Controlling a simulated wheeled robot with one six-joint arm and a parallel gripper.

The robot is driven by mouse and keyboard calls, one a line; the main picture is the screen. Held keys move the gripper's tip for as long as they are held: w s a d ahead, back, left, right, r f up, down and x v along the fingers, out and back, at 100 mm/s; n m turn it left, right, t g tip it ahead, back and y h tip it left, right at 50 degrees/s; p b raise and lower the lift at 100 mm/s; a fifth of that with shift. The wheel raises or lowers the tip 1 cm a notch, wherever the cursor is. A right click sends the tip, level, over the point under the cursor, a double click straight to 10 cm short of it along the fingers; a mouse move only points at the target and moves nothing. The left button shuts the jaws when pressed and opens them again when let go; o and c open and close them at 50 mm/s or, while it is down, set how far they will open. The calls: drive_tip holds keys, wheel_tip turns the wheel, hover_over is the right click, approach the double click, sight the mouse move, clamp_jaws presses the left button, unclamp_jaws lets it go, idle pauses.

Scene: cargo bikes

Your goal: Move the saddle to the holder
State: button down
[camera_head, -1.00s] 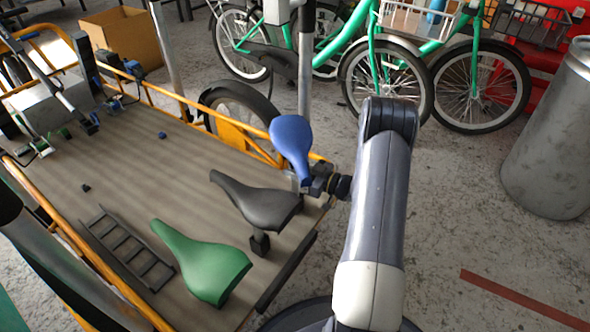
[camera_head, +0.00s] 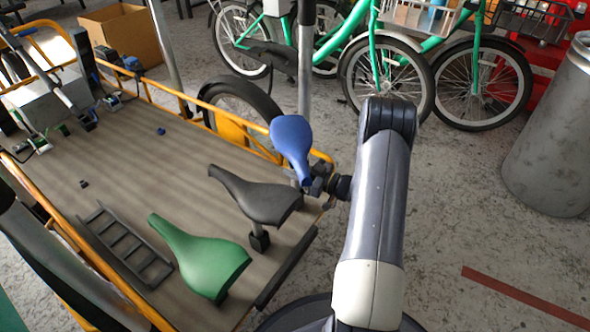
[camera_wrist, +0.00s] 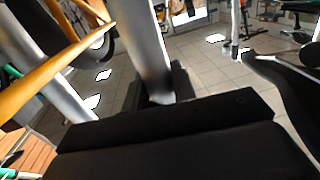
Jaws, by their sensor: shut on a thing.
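A blue saddle (camera_head: 291,140) is held up at the end of my arm, above the right edge of the wooden cargo bed. My gripper (camera_head: 314,184) is shut on its lower part; the saddle hides part of the grip. A black saddle (camera_head: 255,198) stands on a short post on the bed, left of and below the blue one. A green saddle (camera_head: 205,262) stands nearer the front edge. A dark ladder-like rack (camera_head: 124,250) lies left of the green saddle; I cannot tell whether it is the holder. The wrist view shows no blue saddle.
The wooden bed (camera_head: 150,185) has yellow rails along its sides. Small blue and dark parts lie on it. Green bikes (camera_head: 375,60) stand behind, and a grey metal drum (camera_head: 552,135) stands at the right. The floor right of my arm is mostly clear.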

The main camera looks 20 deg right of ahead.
drive_tip(key=shift+r, duration=0.1)
drive_tip(key=c, duration=1.1)
unclamp_jaws()
drive_tip(key=shift+s, duration=0.1)
drive_tip(key=p+v, duration=0.3)
drive_tip(key=v, duration=0.7)
drive_tip(key=shift+s+d, duration=0.2)
drive_tip(key=shift+d, duration=0.1)
drive_tip(key=shift+r+b+x, duration=0.15)
drive_tip(key=shift+b+x, duration=0.45)
drive_tip(key=shift+x, duration=2.1)
drive_tip(key=shift+r+b+x, duration=0.2)
drive_tip(key=shift+b+x, duration=0.4)
drive_tip(key=shift+x, duration=2.1)
